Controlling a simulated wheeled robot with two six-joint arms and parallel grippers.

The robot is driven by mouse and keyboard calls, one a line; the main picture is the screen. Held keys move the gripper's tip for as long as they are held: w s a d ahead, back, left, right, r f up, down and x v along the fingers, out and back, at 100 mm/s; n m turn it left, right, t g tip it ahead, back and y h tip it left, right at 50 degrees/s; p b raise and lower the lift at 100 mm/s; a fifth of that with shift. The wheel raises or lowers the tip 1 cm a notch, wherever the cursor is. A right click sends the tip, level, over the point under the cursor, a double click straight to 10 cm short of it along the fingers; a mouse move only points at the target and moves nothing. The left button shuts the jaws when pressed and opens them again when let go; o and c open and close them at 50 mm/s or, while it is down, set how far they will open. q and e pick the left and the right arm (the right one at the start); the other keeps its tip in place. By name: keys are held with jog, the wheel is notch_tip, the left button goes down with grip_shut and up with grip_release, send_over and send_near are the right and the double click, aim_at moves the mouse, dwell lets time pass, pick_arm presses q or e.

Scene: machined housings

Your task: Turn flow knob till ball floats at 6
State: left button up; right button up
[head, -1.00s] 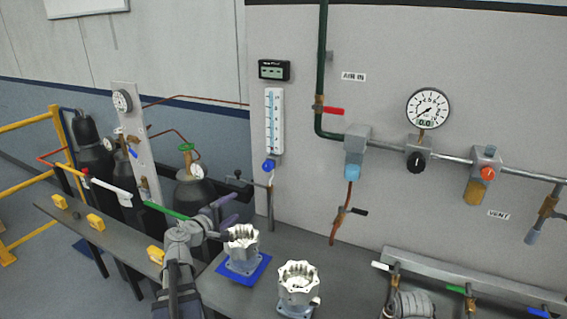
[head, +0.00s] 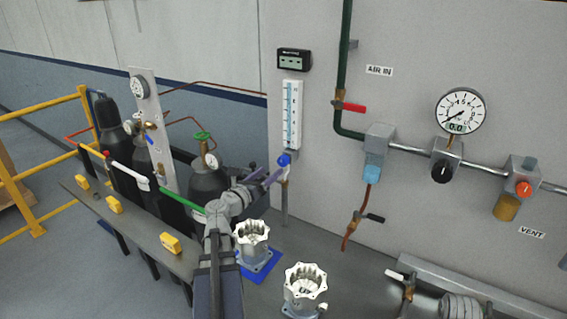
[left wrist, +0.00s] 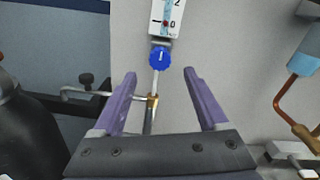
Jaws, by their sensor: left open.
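The flow meter (head: 292,115) is a white upright panel with a blue scale on the wall. In the left wrist view its lower end (left wrist: 176,12) shows the marks 2 and 0, with a small red ball (left wrist: 166,23) near 0. The blue flow knob (head: 284,159) sits just below the meter; it also shows in the left wrist view (left wrist: 159,58). My left gripper (head: 267,172) is open and empty, its purple fingers pointing at the knob. In the left wrist view the knob lies beyond the fingertips (left wrist: 160,75), between them and apart from both. My right gripper is out of view.
Gas cylinders (head: 208,185) with a green valve stand left of my left arm. Two machined housings (head: 253,240) (head: 304,288) stand below it. A copper hose (head: 361,215) hangs right of the meter. The wall around the knob is mostly clear.

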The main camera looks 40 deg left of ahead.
aim_at(281, 162)
pick_arm(q)
jog(key=w, duration=0.5)
jog(key=w+a, duration=0.1)
jog(key=w, duration=0.1)
jog(key=shift+w, duration=0.25)
grip_shut()
dwell(0.4)
